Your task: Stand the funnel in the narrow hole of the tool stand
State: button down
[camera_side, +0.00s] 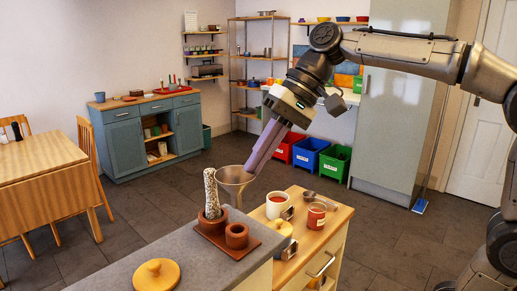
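A metallic brownish funnel (235,179) hangs wide mouth up and spout down, at the tip of my gripper (250,168). The long fingers come down from the upper right and appear shut on the funnel's right rim. The tool stand (212,243) is a reddish-brown base with two round cups on the grey counter. A tall speckled rod (211,190) stands in its back left cup. The front right cup (237,234) looks empty. The funnel's spout shows above that cup and apart from it. The exact gap cannot be judged from this single view.
A yellow round lid (156,274) lies on the grey counter (115,268) at the front left. On the wooden cabinet top (335,216) to the right stand a white mug (276,207), a red jar (316,217) and a spoon or ladle. Open air surrounds the funnel on the left.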

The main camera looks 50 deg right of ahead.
jog(key=shift+f, duration=3.4)
jog(key=c, duration=1.5)
grip_release()
jog(key=shift+c, duration=0.2)
jog(key=o, duration=0.5)
jog(key=v, duration=1.3)
jog(key=shift+s+d+r, duration=0.15)
jog(key=shift+d+r, duration=0.1)
jog(key=shift+r, duration=0.05)
